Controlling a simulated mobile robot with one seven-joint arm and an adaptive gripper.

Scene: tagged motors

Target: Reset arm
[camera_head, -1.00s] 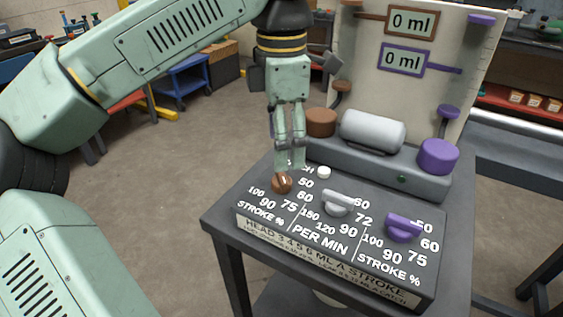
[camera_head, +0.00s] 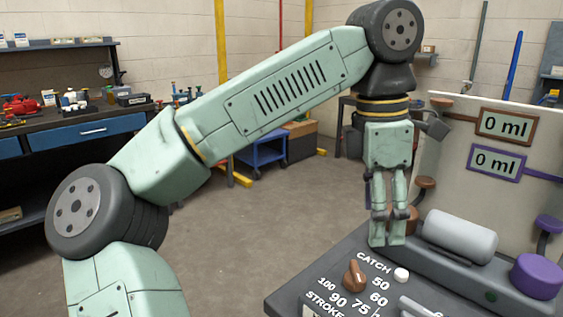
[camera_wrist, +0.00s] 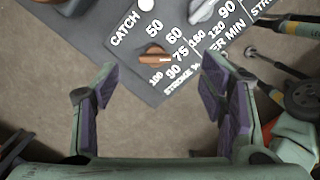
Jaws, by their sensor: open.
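My gripper (camera_head: 387,240) hangs pointing down beside the far left part of the dark grey control panel (camera_head: 300,286). In the wrist view my gripper (camera_wrist: 160,85) has its two fingers spread wide with nothing between them. The brown knob (camera_head: 355,276) sits on the panel below and left of the fingers in the head view, apart from them. In the wrist view the brown knob (camera_wrist: 154,59) lies ahead of the gap between the fingertips, with its white pointer mark toward 75.
A white button (camera_head: 401,275) is near the CATCH label. A grey cylinder (camera_head: 459,237) and a purple drum (camera_head: 538,275) stand behind the panel. Two displays read 0 ml, one brown-framed (camera_head: 506,126), one purple-framed (camera_head: 496,163). The floor left of the panel is clear.

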